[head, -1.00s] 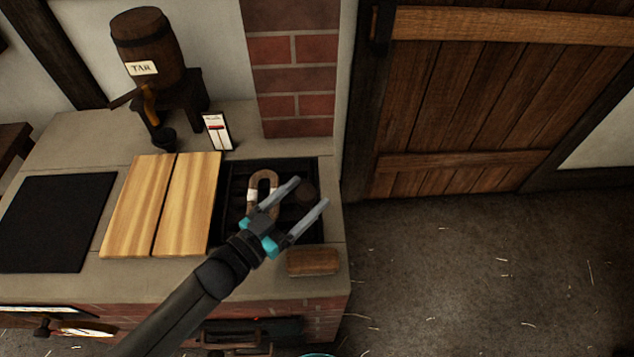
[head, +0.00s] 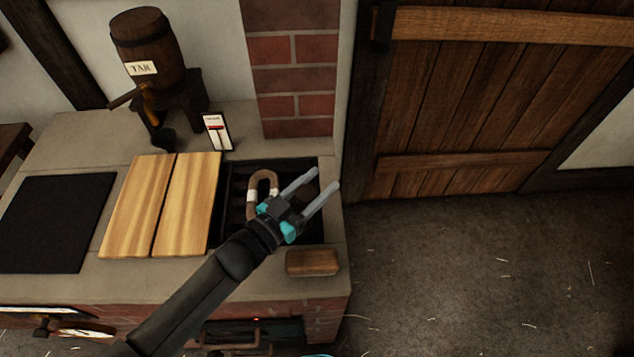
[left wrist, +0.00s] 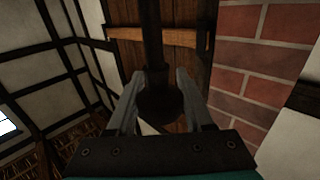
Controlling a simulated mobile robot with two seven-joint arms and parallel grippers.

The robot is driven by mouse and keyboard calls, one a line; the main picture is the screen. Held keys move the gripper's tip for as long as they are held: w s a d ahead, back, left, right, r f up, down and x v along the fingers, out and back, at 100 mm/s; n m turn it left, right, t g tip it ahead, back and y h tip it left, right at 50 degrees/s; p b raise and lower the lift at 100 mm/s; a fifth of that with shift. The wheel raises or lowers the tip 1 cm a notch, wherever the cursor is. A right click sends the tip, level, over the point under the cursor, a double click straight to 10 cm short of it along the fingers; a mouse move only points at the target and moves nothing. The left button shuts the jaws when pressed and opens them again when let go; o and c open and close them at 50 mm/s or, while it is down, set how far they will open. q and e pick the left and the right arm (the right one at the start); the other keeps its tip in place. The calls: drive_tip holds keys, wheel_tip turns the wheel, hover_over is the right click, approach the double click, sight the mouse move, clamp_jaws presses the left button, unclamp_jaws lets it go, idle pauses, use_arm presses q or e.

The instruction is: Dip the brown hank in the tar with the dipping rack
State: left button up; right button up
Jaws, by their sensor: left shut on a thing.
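The brown hank (head: 264,178), a loop with pale bands, lies over the dark opening in the counter. The dipping rack (head: 237,188) shows as dark bars there; the tar beneath is too dark to make out. My left gripper (head: 326,177) is over the right part of the opening, to the right of the hank. In the left wrist view, my left gripper (left wrist: 160,76) is shut on a dark round knob (left wrist: 160,103) on a dark rod. It seems to be the rack's handle. My arm hides part of the opening. The right gripper is not clearly seen.
A pale two-board lid (head: 187,205) lies left of the opening, with a black mat (head: 55,222) beyond. A brown block (head: 312,262) sits at the front right. A tar barrel (head: 148,48), small gauge card (head: 217,131) and brick pillar (head: 293,70) stand behind.

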use_arm(q)
clamp_jaws()
idle(0.5)
wheel_tip(320, 180, down, 5)
drive_tip(key=b, duration=0.3)
drive_tip(key=shift+r, duration=0.2)
drive_tip(key=o, duration=0.6)
unclamp_jaws()
drive_tip(key=shift+r, duration=0.1)
